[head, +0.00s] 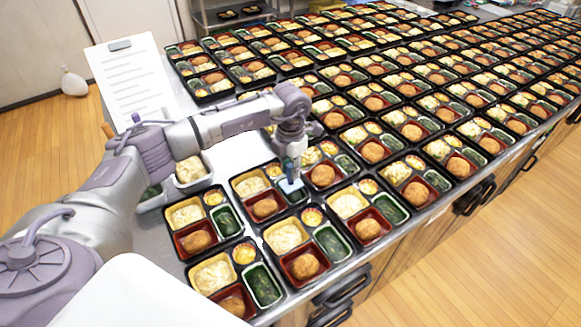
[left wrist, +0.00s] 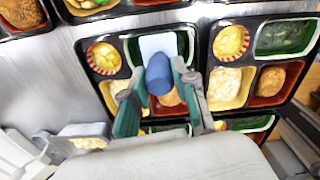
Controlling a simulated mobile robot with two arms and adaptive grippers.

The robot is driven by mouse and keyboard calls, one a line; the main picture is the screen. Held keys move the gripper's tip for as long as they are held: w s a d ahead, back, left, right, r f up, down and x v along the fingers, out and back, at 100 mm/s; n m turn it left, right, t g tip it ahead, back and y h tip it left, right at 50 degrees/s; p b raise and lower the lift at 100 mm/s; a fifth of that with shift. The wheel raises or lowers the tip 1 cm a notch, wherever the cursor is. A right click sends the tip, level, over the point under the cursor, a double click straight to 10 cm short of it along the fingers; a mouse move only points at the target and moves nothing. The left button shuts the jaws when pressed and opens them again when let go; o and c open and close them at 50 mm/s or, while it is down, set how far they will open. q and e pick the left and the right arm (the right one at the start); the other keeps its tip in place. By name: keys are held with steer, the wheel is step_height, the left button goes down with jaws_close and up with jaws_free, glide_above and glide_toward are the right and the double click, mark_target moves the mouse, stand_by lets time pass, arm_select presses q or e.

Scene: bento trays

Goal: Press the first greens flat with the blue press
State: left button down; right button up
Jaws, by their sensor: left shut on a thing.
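The blue press (head: 290,184) has a blue handle and a pale flat plate. My left gripper (head: 292,160) is shut on its handle and points down over a bento tray (head: 236,199) near the front. In the left wrist view the handle (left wrist: 158,76) sits between the fingers, and the pale plate (left wrist: 158,45) is over the greens compartment (left wrist: 185,43) of that tray. The plate hides most of the greens there; I cannot tell whether it touches them. A fried brown piece in the same tray is partly hidden behind the handle. My right gripper is not in view.
Many filled bento trays cover the steel table to the right and behind, with others close in front. A serving container with pale food (head: 190,169) stands left of the tray. A clipboard with a sheet (head: 130,80) stands at the back left.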

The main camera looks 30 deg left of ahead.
arm_select(q)
steer(key=shift+f+b, duration=0.95)
steer(key=shift+f, duration=0.35)
steer(key=shift+s, duration=0.15)
stand_by(0.3)
steer(key=shift+w+f, duration=0.1)
steer(key=shift+w, duration=0.1)
stand_by(1.0)
steer(key=shift+f+b, duration=0.25)
steer(key=shift+b, duration=0.3)
stand_by(0.5)
steer(key=shift+s+f, duration=0.1)
steer(key=shift+s, duration=0.05)
stand_by(0.7)
steer(key=shift+r+p, duration=0.6)
steer(key=shift+r, duration=0.3)
steer(key=shift+r+p, duration=1.85)
steer(key=shift+r, duration=1.35)
